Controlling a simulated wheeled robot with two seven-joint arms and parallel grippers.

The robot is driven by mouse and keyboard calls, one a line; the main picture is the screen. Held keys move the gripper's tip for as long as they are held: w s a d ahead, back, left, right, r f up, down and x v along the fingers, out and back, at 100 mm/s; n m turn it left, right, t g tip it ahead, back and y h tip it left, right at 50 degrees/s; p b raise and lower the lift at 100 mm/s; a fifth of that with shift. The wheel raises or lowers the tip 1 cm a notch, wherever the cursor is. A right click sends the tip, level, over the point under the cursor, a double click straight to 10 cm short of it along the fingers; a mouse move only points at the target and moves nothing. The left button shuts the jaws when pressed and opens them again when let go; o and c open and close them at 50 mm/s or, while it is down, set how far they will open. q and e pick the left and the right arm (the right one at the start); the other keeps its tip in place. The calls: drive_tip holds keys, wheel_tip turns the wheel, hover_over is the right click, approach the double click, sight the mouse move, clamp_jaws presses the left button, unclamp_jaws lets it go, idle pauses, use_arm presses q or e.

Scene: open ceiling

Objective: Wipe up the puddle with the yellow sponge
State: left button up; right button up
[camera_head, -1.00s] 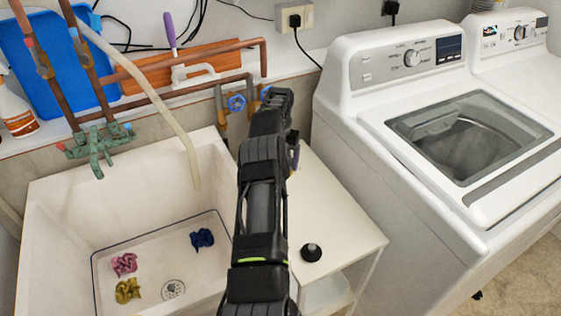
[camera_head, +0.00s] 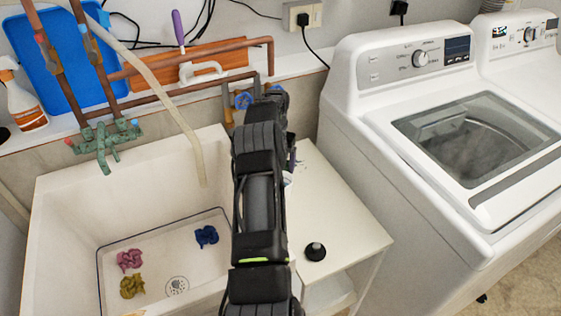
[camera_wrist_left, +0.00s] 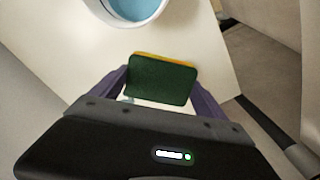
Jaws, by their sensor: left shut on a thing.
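My left gripper (camera_wrist_left: 160,88) is shut on the sponge (camera_wrist_left: 160,80), whose dark green side faces the wrist camera with a yellow strip along its far edge. It is over the white table (camera_wrist_left: 75,50); whether the sponge touches the surface I cannot tell. In the head view my left arm hides the sponge and most of the gripper, with only a bit of purple finger (camera_head: 291,160) showing. I cannot make out the puddle clearly; a small pale, glossy patch (camera_wrist_left: 128,100) shows beside the left finger. My right gripper is out of view.
A white bowl of blue liquid (camera_wrist_left: 130,8) stands beyond the sponge. A black knob-like object (camera_head: 315,251) is on the table's near part (camera_head: 345,225). The sink (camera_head: 70,195) with several cloths is left, the washing machine (camera_head: 400,180) right.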

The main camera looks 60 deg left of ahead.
use_arm(q)
drive_tip(key=shift+s+f, duration=0.15)
drive_tip(key=shift+s, duration=0.1)
drive_tip(key=shift+s+a, duration=0.15)
drive_tip(key=shift+s, duration=1.75)
drive_tip(key=shift+r, duration=0.2)
drive_tip(key=shift+w+r+p, duration=0.15)
drive_tip(key=shift+r+p, duration=1.35)
drive_tip(key=shift+r, duration=1.5)
drive_tip(key=shift+r+p, duration=0.75)
drive_tip(key=shift+r, duration=0.8)
